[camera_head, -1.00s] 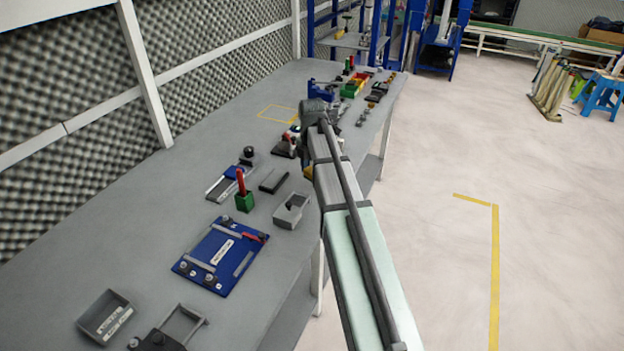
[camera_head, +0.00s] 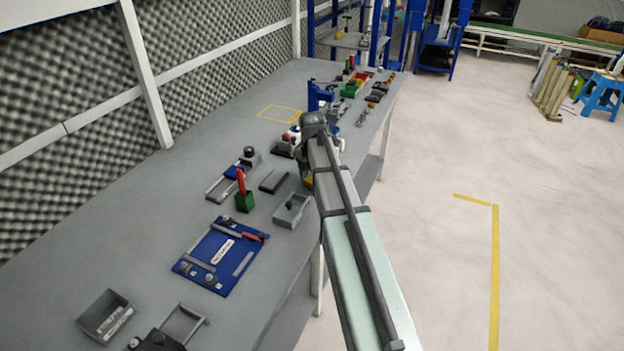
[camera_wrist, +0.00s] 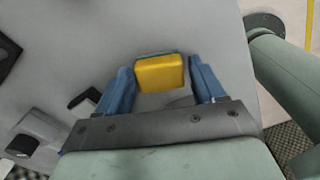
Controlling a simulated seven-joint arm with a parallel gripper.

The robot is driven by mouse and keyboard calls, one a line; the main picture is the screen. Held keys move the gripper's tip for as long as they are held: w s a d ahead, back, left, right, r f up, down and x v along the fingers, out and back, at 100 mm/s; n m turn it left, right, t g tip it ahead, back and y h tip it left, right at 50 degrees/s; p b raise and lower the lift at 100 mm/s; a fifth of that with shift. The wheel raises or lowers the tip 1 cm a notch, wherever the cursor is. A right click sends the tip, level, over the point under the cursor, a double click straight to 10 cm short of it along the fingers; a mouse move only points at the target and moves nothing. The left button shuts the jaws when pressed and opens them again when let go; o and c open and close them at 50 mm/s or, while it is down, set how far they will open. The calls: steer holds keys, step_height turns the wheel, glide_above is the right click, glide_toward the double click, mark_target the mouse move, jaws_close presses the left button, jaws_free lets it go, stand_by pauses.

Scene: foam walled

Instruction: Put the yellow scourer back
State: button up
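The yellow scourer (camera_wrist: 160,73) sits between the two blue fingertips of my gripper (camera_wrist: 162,78) in the wrist view. Its yellow face is towards the camera, and a thin teal edge shows along its far side. In the head view a small patch of the yellow scourer (camera_head: 308,181) shows beside the end of my arm, over the bench's right side. My arm hides most of the gripper there. I cannot tell whether the scourer touches the bench.
A small grey tray (camera_head: 302,217) stands close by, with something dark inside. A yellow-outlined area (camera_head: 279,113) farther back is clear.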

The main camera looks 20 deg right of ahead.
mark_target(312, 180)
steer(key=shift+o, duration=0.6)
step_height(312, 180, up, 12)
steer(key=shift+r, duration=0.15)
stand_by(0.3)
steer(key=shift+c, duration=0.2)
stand_by(1.9)
